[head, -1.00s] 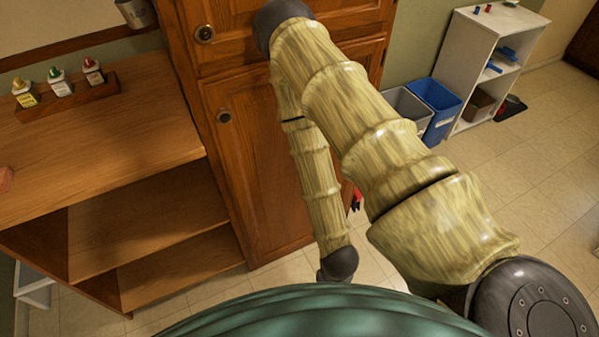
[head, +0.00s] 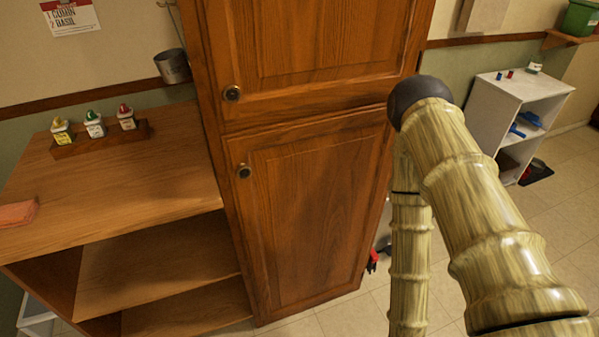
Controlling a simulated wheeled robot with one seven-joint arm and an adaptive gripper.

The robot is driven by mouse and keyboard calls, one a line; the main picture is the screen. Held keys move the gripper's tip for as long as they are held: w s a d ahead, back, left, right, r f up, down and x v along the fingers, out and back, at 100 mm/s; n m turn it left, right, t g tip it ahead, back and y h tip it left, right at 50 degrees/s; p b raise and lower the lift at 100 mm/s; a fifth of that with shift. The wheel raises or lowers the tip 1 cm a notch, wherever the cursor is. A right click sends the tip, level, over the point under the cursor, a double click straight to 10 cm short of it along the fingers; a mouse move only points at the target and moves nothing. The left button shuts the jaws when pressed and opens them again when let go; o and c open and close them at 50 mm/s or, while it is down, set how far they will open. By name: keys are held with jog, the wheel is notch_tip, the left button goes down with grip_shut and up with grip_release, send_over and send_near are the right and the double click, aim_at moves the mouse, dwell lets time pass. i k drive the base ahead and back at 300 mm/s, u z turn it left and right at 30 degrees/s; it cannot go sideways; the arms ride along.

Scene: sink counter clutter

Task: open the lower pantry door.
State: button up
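The lower pantry door (head: 310,215) is a brown wooden panel in the tall cabinet. It looks shut, flush with its frame. Its round dark knob (head: 244,171) is at the upper left of the door, and nothing touches it. My arm, with pale bamboo-like links and a dark elbow, is at the right of the head view. Its forearm runs down past the lower edge, right of the door. My gripper is not in view, so its state is hidden.
The upper pantry door (head: 315,40) is shut and has its own knob (head: 232,93). An open wooden shelf unit (head: 130,190) adjoins the cabinet's left side. A small red object (head: 373,262) is near the cabinet's lower right. A white shelf (head: 500,105) stands farther right.

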aim_at(308, 192)
jog(key=z, duration=0.85)
jog(key=k, duration=0.7)
jog(key=u, duration=0.85)
